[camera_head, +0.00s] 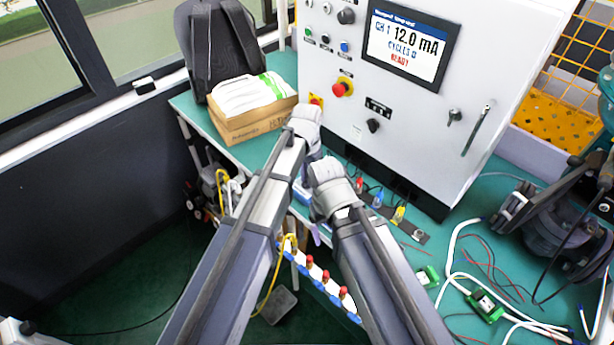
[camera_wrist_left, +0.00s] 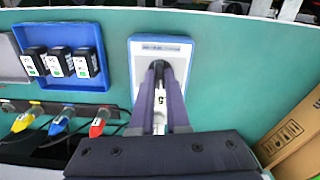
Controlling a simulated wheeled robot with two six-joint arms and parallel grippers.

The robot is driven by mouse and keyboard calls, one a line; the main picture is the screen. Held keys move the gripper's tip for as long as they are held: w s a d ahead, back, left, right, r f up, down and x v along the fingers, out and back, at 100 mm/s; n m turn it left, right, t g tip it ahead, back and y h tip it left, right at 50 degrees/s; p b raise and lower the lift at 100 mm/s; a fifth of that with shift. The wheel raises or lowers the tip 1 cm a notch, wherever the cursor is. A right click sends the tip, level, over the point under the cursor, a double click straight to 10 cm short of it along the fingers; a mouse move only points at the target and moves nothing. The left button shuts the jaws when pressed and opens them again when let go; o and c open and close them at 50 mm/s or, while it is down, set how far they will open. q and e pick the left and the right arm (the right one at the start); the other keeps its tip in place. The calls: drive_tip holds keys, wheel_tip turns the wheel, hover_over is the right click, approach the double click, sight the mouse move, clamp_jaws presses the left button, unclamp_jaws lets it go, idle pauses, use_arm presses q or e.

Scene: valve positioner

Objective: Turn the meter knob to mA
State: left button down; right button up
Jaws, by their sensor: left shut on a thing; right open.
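The meter (camera_wrist_left: 178,62), a white face in a blue frame, lies on the green bench in the left wrist view. My left gripper (camera_wrist_left: 158,70) reaches over it with its dark fingers closed at a dark knob, which they mostly hide. In the head view only a blue and white corner of the meter (camera_head: 301,193) shows beside my left gripper (camera_head: 305,172). My right gripper (camera_head: 316,232) is open, lower and nearer; its wrist hides most of its fingers. The knob's pointer and the mA mark cannot be read.
A grey cabinet (camera_head: 405,120) with a screen reading 12.0 mA stands behind. A cardboard box (camera_head: 255,125) is at left. Coloured plugs (camera_wrist_left: 60,125) and a blue tray (camera_wrist_left: 62,84) with three small modules lie beside the meter. Loose wires (camera_head: 490,270) cover the right bench.

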use_arm(q)
drive_tip(key=shift+m, duration=0.6)
drive_tip(key=c, duration=0.9)
unclamp_jaws()
wheel_tip(320, 180, up, 8)
drive_tip(key=p, duration=0.8)
drive_tip(key=shift+f, duration=0.1)
